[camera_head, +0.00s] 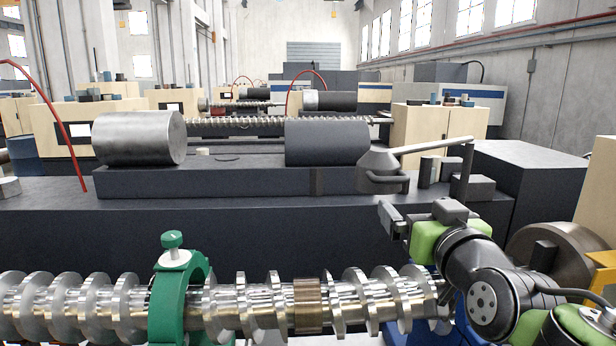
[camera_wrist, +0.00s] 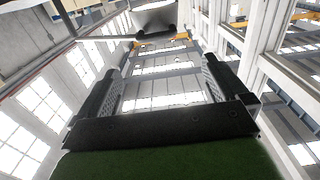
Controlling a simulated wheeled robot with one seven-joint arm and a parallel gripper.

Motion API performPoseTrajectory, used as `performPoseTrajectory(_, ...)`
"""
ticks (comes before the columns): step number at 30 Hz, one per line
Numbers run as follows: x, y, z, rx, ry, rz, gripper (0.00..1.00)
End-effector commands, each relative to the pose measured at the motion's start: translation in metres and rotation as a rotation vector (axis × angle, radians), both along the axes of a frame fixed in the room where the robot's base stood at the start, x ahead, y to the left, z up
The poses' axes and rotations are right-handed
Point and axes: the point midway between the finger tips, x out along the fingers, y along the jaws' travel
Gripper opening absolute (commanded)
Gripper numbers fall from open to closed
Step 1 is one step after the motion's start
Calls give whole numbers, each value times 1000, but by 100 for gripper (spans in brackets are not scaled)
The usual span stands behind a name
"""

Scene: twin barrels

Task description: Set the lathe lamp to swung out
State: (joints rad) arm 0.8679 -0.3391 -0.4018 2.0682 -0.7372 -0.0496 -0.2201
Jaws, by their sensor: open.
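The lathe lamp has a grey cone-shaped shade (camera_head: 377,161) at the right end of the dark cylinder on the machine bed. A pale lamp arm (camera_head: 432,147) runs from the shade to a dark upright post (camera_head: 467,172) on the right. A dark loop handle (camera_head: 390,184) sits at the shade's lower edge. My gripper (camera_head: 388,216) is just below and in front of the shade, apart from it. In the wrist view the jaws (camera_wrist: 160,78) are open and empty, pointing up. The pale shade (camera_wrist: 157,18) shows beyond them at the top edge, with a dark piece below it.
A shiny barrel (camera_head: 139,138) and a dark barrel (camera_head: 327,143) lie on the bed behind my gripper. A screw shaft (camera_head: 250,304) with a green clamp (camera_head: 172,296) crosses the front. Small blocks (camera_head: 474,188) stand near the post. Air above the shade is clear.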

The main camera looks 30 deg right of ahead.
Motion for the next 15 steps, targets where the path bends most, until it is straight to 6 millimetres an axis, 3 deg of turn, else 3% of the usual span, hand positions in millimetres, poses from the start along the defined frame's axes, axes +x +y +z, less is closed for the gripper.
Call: performPoseTrajectory(15,105,-57,3,5,4,4,100)
